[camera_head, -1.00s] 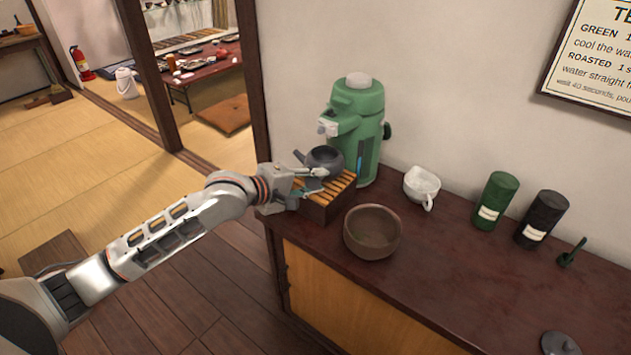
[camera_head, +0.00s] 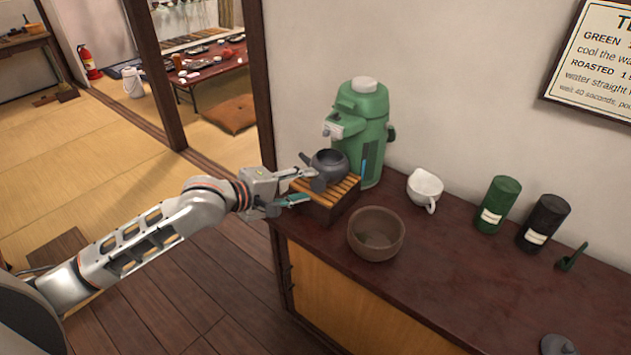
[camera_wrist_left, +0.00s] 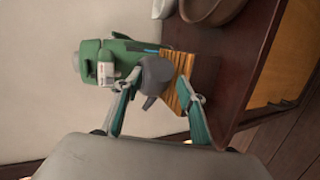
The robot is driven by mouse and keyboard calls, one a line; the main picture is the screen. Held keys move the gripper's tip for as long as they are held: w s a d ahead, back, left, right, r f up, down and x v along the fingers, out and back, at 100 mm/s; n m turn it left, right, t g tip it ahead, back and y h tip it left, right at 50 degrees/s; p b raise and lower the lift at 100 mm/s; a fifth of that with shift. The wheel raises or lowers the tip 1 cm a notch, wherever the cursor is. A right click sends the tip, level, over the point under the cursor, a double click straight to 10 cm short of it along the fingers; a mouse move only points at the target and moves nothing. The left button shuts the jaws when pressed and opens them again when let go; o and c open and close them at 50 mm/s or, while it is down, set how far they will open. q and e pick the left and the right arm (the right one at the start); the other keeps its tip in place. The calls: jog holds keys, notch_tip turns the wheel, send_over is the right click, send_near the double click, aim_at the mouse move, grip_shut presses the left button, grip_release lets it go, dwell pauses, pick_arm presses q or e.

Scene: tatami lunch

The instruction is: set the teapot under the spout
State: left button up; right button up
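The dark grey teapot (camera_head: 329,165) stands upright and lidless on a slatted wooden stand (camera_head: 342,188), at the foot of the green dispenser (camera_head: 362,122). The dispenser's pale spout (camera_head: 334,130) is above the teapot. My left gripper (camera_head: 307,187) is open at the stand's left side, its fingers apart and clear of the teapot. In the left wrist view the teapot (camera_wrist_left: 157,72) shows beyond the open fingers, its short grey handle pointing between them. The exact alignment of spout and teapot opening is hard to tell. My right gripper is not in view.
A brown bowl (camera_head: 376,234) stands in front of the stand. A white spouted cup (camera_head: 425,188), a green canister (camera_head: 498,205), a black canister (camera_head: 543,222) and a green scoop (camera_head: 572,257) are to the right. A grey lid (camera_head: 558,345) lies near the front. The counter's middle is clear.

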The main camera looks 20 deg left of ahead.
pick_arm(q)
jog(key=v, duration=0.6)
jog(key=s+d+f+m+y, duration=0.2)
jog(key=s+f+m, duration=0.6)
jog(key=s+f, duration=0.3)
jog(key=s+d+f+m+g+y, duration=0.1)
jog(key=s+f+m, duration=0.7)
jog(key=f, duration=1)
jog(key=s+d+y, duration=0.1)
jog(key=s+d, duration=0.1)
jog(key=s, duration=0.2)
jog(key=shift+s+p, duration=0.25)
jog(key=shift+p, duration=0.1)
